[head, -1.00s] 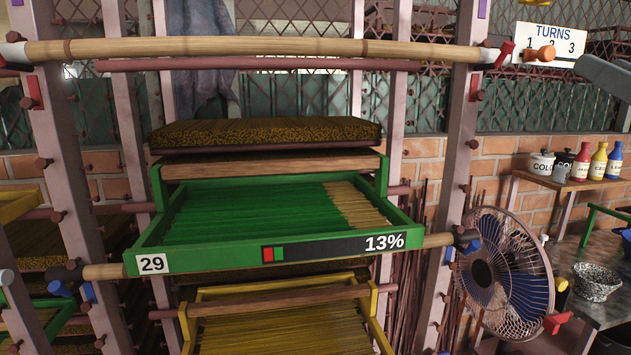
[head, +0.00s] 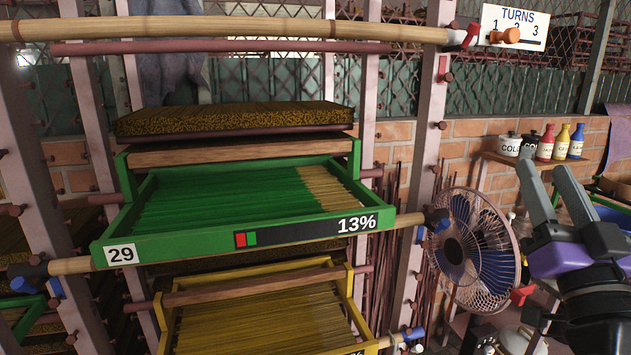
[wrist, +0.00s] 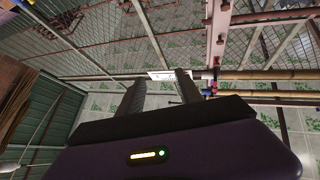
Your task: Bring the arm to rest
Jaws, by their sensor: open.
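My gripper (head: 548,178) is at the right of the head view, in front of the shelf with the bottles. Its two grey fingers point up and stand apart with nothing between them. In the wrist view the fingers (wrist: 158,95) are also apart and empty, pointing toward the mesh and roof. My gripper is right of the fan and apart from the rack. The fingers hide part of the shelf and wall behind them.
A rack holds a green tray (head: 105,248) marked 29 and 13%, with a yellow tray (head: 163,325) below it. A bamboo pole (head: 230,28) crosses above. A fan (head: 474,250) stands between the rack and my gripper. Bottles (head: 561,143) stand on a shelf behind.

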